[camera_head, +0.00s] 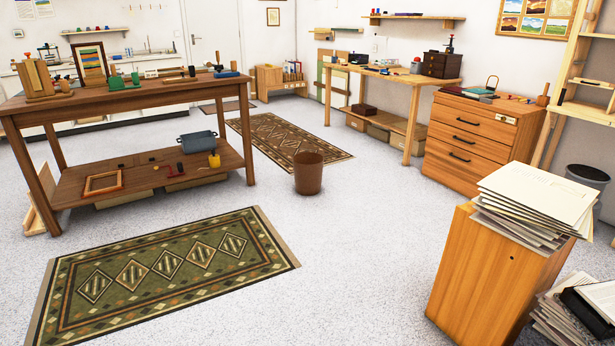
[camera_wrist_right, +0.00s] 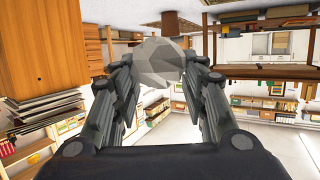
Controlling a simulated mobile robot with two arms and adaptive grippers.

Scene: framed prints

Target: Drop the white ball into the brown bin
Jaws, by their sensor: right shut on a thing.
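The brown bin (camera_head: 308,178) stands upright on the speckled floor in the middle of the head view, between the workbench and the wooden cabinet. It looks open at the top; its inside bottom is hidden. In the right wrist view, my right gripper (camera_wrist_right: 158,72) is shut on the white ball (camera_wrist_right: 157,58), a pale, faceted ball held between the two fingertips. Neither gripper shows in the head view. The wrist view appears upside down. A brown shape at its top, behind the ball, may be the bin, but I cannot tell for sure.
A wooden cabinet (camera_head: 497,270) topped with stacked papers (camera_head: 535,200) stands at right front. A long workbench (camera_head: 130,95) is at left. A green patterned rug (camera_head: 165,272) lies in front; another rug (camera_head: 280,140) lies behind the bin. The floor before the bin is clear.

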